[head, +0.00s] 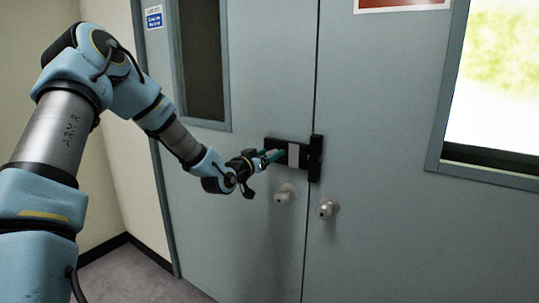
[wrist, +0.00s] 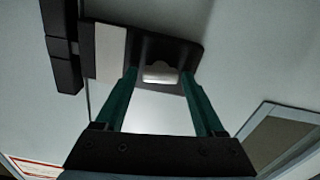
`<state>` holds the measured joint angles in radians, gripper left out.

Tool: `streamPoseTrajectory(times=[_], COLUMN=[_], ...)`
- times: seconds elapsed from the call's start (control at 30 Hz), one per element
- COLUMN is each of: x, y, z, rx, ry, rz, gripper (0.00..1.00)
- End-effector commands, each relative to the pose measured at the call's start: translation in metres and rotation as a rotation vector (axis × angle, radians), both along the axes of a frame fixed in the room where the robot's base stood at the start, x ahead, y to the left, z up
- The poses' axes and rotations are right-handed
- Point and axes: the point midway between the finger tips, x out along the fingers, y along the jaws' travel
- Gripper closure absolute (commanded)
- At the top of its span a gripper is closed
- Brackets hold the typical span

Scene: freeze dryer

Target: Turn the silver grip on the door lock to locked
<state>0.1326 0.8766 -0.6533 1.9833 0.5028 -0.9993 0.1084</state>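The door lock (head: 275,143) is a black plate with a pale panel (head: 293,153), fixed across the grey double door near the seam. In the wrist view the silver grip (wrist: 160,73) shows as a small light piece in a dark recess of the lock (wrist: 200,50). My gripper (head: 275,155) is at the left part of the lock. Its two green fingers are apart in the wrist view (wrist: 159,75), with one tip on each side of the silver grip. A small gap seems to show on both sides; contact cannot be told. The grip is hidden in the head view.
A black catch block (head: 316,158) stands at the seam beside the lock. Two round door knobs (head: 284,195) (head: 327,208) stick out just below. Windows are set in both door leaves. The floor at lower left is clear.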

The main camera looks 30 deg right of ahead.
Motion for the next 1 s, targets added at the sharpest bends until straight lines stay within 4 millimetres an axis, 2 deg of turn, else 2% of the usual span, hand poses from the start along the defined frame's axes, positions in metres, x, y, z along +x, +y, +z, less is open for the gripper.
streamPoseTrajectory(times=[0.07, 0.6, 1.0], x=[0.0001, 0.0, 0.0008], y=[0.0001, 0.0003, 0.0009], z=[0.0001, 0.0002, -0.0019], rx=[0.0, 0.0, -0.064], ry=[0.0, 0.0, 0.111], rz=[0.0, 0.0, 0.0], gripper=[0.39, 1.0, 1.0])
